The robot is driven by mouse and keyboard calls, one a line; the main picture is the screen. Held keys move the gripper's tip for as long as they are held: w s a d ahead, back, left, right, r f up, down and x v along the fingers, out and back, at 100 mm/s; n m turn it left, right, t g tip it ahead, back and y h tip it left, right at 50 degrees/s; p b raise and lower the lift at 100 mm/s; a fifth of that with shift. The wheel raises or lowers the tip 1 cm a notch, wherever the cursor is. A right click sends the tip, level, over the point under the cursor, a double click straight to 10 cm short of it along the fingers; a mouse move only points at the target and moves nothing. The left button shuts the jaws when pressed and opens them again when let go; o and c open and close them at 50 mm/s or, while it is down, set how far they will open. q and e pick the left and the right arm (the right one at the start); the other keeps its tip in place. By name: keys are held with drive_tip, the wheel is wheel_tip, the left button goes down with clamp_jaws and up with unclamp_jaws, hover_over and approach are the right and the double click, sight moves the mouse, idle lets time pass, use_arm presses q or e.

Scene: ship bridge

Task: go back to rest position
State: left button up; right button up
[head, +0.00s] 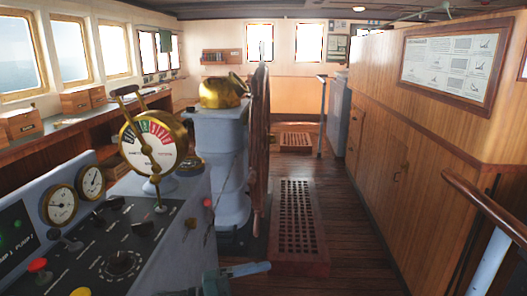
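Neither of my grippers can be made out in the head view, so whether they are open or shut does not show. A blue-grey bar (245,269) juts out at the bottom centre beside the console. I cannot tell what it belongs to. The task names no object to handle.
A control console (165,240) with gauges and a brass engine telegraph (153,145) fills the left. Behind it stand a pedestal with a brass top (220,93) and a ship's wheel (260,140). A raised grating (298,220) lies mid-floor; wooden cabinets (400,150) and a handrail (485,205) are right.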

use_arm(q)
drive_tip(key=s+a+f+n+t+y, duration=0.3)
drive_tip(key=s+a+f+n+y, duration=0.3)
drive_tip(key=s+f+n, duration=0.3)
drive_tip(key=s+a+f+n+t+y, duration=0.3)
drive_tip(key=s+a+f+n+y, duration=0.4)
drive_tip(key=n, duration=1)
wheel_tip(320, 180, down, 3)
drive_tip(key=shift+s+a+f+y, duration=0.15)
drive_tip(key=shift+s+a+y, duration=0.15)
drive_tip(key=shift+s+y, duration=0.7)
